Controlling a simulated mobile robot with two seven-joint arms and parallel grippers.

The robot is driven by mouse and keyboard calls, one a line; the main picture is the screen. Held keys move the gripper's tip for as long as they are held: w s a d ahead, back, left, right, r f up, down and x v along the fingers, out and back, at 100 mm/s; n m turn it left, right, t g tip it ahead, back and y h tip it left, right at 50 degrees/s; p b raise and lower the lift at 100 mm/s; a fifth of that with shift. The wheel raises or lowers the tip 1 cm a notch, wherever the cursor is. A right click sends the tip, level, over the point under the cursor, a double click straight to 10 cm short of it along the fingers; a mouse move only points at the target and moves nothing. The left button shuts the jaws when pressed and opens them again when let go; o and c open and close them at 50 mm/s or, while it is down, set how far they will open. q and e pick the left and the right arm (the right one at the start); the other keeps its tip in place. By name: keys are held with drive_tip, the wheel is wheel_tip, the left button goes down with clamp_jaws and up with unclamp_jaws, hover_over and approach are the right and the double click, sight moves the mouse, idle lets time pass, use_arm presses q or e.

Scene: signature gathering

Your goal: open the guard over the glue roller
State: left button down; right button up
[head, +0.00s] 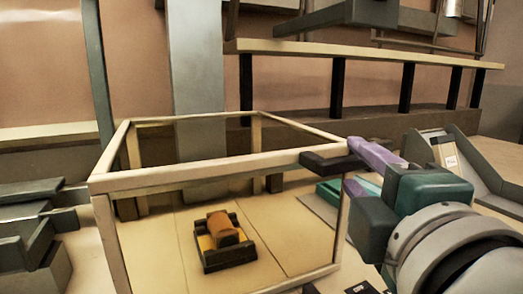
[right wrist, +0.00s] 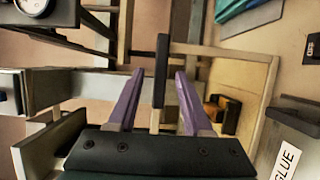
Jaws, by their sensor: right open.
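The guard (head: 215,171) is a pale box-shaped frame with see-through sides, down over the glue roller. It also shows in the right wrist view (right wrist: 235,53). The glue roller (head: 223,227) is an orange-brown cylinder in a dark holder inside it. A dark bar handle (head: 322,159) sits on the guard's top edge at the right front. My right gripper (head: 353,163), with purple fingers, is open at this handle. In the right wrist view, the handle (right wrist: 162,62) lies between the open fingers, with a gap visible on each side. My left gripper is not in view.
Grey machine parts (head: 35,240) stand left of the guard. A grey upright column (head: 196,60) and a long pale shelf (head: 370,54) on dark posts are behind it. Teal sheets (head: 332,190) lie to the right. A label reading GLUE (right wrist: 285,161) shows in the right wrist view.

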sight(354, 166)
drive_tip(key=shift+w+d, duration=0.1)
drive_tip(key=shift+w, duration=1.4)
clamp_jaws()
